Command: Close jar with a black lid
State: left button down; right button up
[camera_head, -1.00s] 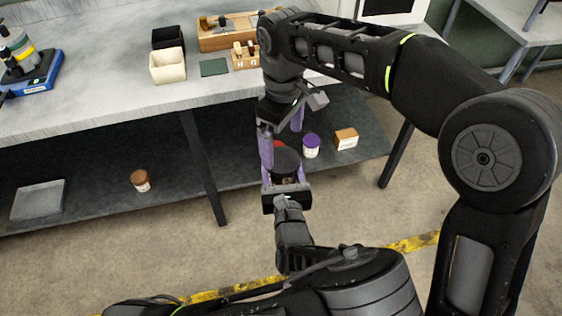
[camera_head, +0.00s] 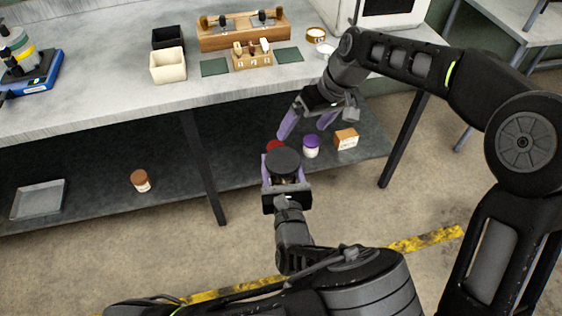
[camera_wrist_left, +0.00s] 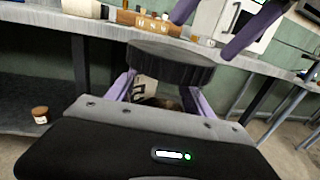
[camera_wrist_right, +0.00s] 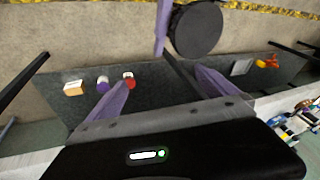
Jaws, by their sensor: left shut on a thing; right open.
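My left gripper (camera_head: 285,178) is shut on a jar and holds it upright in front of the lower shelf. The jar's pale label (camera_wrist_left: 145,90) shows between the fingers in the left wrist view; most of its body is hidden. A wide black lid (camera_head: 283,160) covers the jar's top; it also shows in the left wrist view (camera_wrist_left: 170,66) and the right wrist view (camera_wrist_right: 197,28). I cannot tell how tightly it sits. My right gripper (camera_head: 304,131) is open and empty, above and right of the lid, apart from it.
On the lower shelf stand a purple-lidded jar (camera_head: 311,146), a red-lidded jar (camera_head: 272,146), a small brown box (camera_head: 346,139), a brown-lidded jar (camera_head: 141,180) and a grey tray (camera_head: 38,199). The worktop holds a cream bin (camera_head: 168,66), a black bin (camera_head: 167,38) and wooden racks (camera_head: 243,31).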

jog(key=d+f+m+t, duration=0.1)
jog(key=d+f+m, duration=0.3)
jog(key=f, duration=0.5)
jog(key=d+f+m+t, duration=0.1)
jog(key=d+f+m, duration=0.25)
jog(key=f, duration=0.45)
jog(key=s+f, duration=0.5)
jog(key=s, duration=0.4)
jog(key=s+f+g, duration=0.1)
jog(key=s+f, duration=0.5)
jog(key=s, duration=0.3)
jog(key=s+a+f+m+g, duration=0.1)
jog(key=s+f, duration=0.4)
jog(key=s, duration=0.4)
jog(key=shift+f, duration=0.15)
pick_arm(q)
jog(key=shift+r, duration=0.1)
